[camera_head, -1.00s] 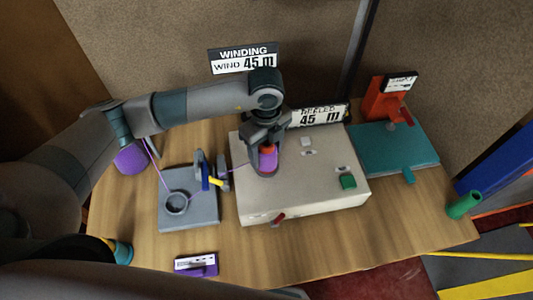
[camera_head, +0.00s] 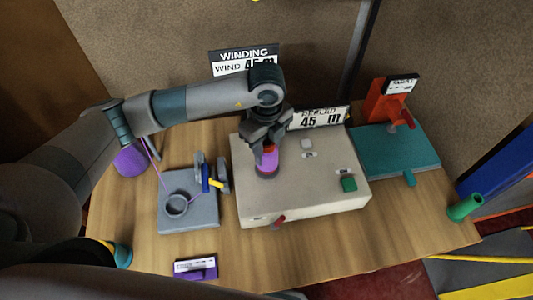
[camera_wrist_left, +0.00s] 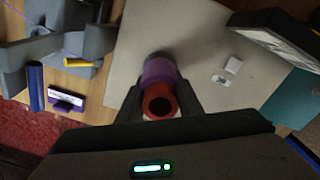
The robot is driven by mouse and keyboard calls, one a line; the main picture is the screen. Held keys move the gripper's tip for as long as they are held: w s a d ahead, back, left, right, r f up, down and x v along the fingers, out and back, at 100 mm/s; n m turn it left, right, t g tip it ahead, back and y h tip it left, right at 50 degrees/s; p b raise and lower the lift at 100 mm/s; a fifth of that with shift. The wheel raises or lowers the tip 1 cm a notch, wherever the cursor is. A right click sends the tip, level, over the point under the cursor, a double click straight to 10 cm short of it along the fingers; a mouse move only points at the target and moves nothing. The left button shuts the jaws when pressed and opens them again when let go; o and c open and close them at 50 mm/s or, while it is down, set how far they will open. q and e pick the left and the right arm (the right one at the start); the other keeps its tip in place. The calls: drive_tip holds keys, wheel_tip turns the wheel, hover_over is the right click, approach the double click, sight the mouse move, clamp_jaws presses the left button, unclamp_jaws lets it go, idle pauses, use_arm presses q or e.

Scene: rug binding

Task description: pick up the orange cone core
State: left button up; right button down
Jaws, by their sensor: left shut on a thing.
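The orange cone core (camera_head: 271,149) stands on the pale machine box (camera_head: 305,195), with purple yarn wound around its lower part. It also shows in the left wrist view (camera_wrist_left: 160,101), where its hollow orange end faces the camera and purple yarn lies beyond. My left gripper (camera_head: 266,146) comes down from above and is shut on the core, one finger on each side, also seen in the left wrist view (camera_wrist_left: 158,108). A dark round base shows just under the yarn. I cannot tell whether the core is clear of it. My right gripper is not in view.
Left of the box is a grey plate (camera_head: 190,215) with a ring and thread guides. A purple yarn cone (camera_head: 131,159) stands behind it. A purple labelled block (camera_head: 197,267) lies in front. At right are a teal board (camera_head: 395,155), red stand (camera_head: 384,100) and green tube (camera_head: 464,207).

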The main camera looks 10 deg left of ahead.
use_arm(q)
wheel_tip(320, 180, up, 8)
drive_tip(key=b, duration=0.2)
drive_tip(key=shift+f+b, duration=0.2)
drive_tip(key=shift+b, duration=0.1)
drive_tip(key=shift+r, duration=0.6)
